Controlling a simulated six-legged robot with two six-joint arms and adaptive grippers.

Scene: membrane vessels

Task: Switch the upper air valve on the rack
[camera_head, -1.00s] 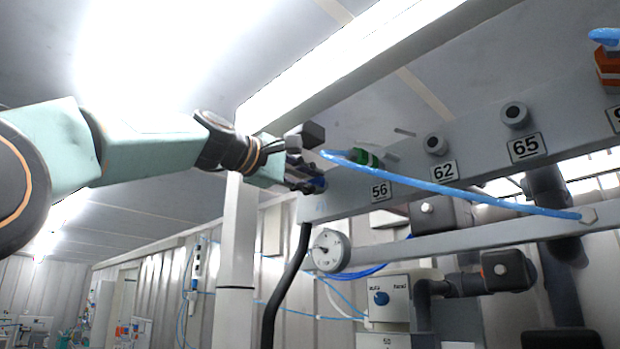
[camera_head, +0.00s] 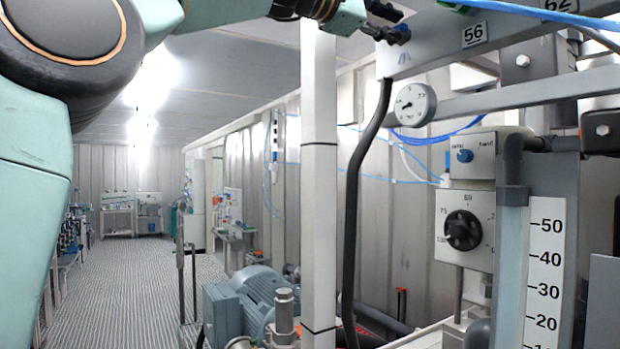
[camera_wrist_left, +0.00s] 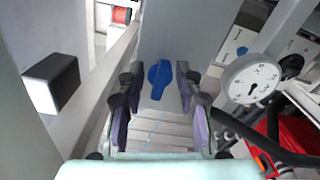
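In the left wrist view a blue valve knob (camera_wrist_left: 160,78) sits on the grey face at the end of the rack's beam, its handle lengthwise in the picture. My left gripper (camera_head: 391,22) is at the left end of the grey beam (camera_head: 428,50), by the label 56, at the top of the head view. Its two purple-padded fingers are apart, one on each side of the knob, with a gap on both sides. In the head view the fingers hide the knob. My right gripper is not in view.
A round gauge (camera_head: 414,104) hangs just below the beam. A black hose (camera_head: 352,200) drops beside a white post (camera_head: 319,180). Lower down is a white box with another blue knob (camera_head: 465,156). The aisle floor (camera_head: 135,290) on the left is clear.

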